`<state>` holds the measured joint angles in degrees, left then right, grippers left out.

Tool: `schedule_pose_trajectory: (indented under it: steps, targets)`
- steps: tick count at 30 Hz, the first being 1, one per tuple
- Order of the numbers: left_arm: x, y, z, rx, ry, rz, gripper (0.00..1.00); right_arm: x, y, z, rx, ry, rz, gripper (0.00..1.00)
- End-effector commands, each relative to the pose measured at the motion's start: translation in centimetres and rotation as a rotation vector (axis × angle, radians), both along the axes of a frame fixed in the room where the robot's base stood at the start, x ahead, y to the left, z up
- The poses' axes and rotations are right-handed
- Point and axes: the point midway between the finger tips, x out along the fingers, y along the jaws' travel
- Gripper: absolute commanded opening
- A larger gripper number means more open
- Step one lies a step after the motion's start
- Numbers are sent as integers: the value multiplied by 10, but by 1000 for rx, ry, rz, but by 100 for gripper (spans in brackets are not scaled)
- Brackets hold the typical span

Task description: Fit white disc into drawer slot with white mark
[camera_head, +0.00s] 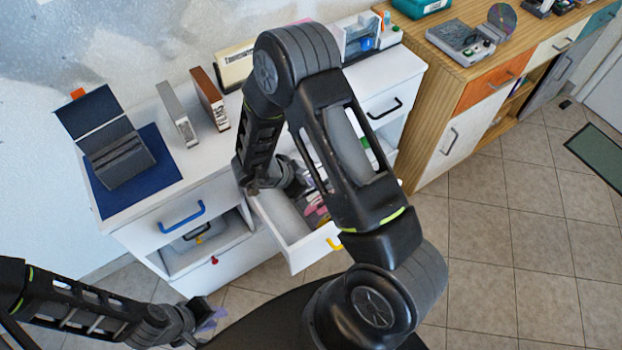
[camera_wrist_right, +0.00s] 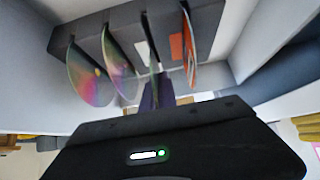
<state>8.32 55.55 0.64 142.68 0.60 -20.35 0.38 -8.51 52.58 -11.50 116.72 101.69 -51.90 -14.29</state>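The white drawer (camera_head: 283,226) with a yellow handle stands open in the middle of the head view, with several coloured items inside. In the right wrist view, a grey slotted rack (camera_wrist_right: 90,42) holds several discs. An orange-marked disc (camera_wrist_right: 191,48) is on the right. A thin pale disc (camera_wrist_right: 153,62), seen edge-on, lines up with the dark purple fingers of my right gripper (camera_wrist_right: 157,93); whether they grip it is unclear.
The white cabinet (camera_head: 165,208) carries a dark case on a blue mat (camera_head: 112,195), boxes and other items on top. Another open compartment sits under the blue handle (camera_head: 182,218). A wooden cabinet (camera_head: 462,88) stands at the right.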

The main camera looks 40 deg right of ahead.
Motion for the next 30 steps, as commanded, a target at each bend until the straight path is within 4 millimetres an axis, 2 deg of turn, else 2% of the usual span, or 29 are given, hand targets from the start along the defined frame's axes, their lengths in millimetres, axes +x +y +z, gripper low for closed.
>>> schedule_pose_trajectory:
  steps: [30]
  targets:
    - [0,0,-13,0,0,0,27,0,0,-22,0,0,1,0]
